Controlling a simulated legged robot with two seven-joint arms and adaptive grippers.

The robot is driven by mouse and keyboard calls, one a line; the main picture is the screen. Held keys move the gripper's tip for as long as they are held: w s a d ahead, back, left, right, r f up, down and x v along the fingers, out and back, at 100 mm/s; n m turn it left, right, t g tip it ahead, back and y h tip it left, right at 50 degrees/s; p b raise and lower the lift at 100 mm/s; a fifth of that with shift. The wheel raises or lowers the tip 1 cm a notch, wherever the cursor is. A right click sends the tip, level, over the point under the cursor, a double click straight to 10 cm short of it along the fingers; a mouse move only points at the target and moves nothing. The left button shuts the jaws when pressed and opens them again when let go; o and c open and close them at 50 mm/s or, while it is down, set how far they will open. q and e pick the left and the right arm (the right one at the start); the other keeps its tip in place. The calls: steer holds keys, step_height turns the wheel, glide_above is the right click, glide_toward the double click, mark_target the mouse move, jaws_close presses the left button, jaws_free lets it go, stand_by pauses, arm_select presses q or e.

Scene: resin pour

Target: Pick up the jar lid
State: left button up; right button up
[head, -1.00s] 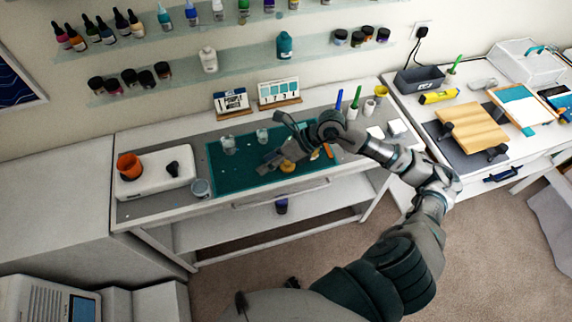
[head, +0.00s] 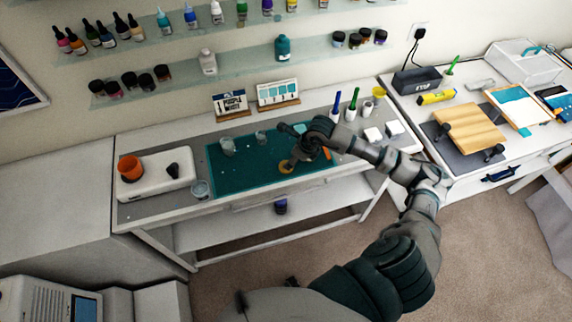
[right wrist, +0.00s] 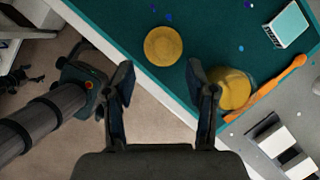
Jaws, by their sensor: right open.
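The jar lid, a round yellow-gold disc (right wrist: 163,46), lies flat on the teal mat (right wrist: 115,20) near its front edge. It also shows in the head view (head: 286,167). My right gripper (right wrist: 160,80) is open and empty, with its fingers apart. A jar with yellow contents (right wrist: 236,92) stands to the right, partly behind the right finger.
An orange stick (right wrist: 268,88) lies beside the jar. A teal-and-white block (right wrist: 288,24) is farther back. Clear cups (head: 227,147) stand on the mat's left half. A white box with an orange cup (head: 130,168) is at the left. Pens in white holders (head: 351,108) stand behind right.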

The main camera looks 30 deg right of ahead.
steer(key=x, duration=0.3)
steer(key=p+x, duration=0.1)
steer(key=x, duration=0.1)
steer(key=shift+w+f, duration=0.15)
steer(key=shift+w, duration=0.2)
steer(key=shift+c, duration=0.2)
steer(key=c, duration=0.8)
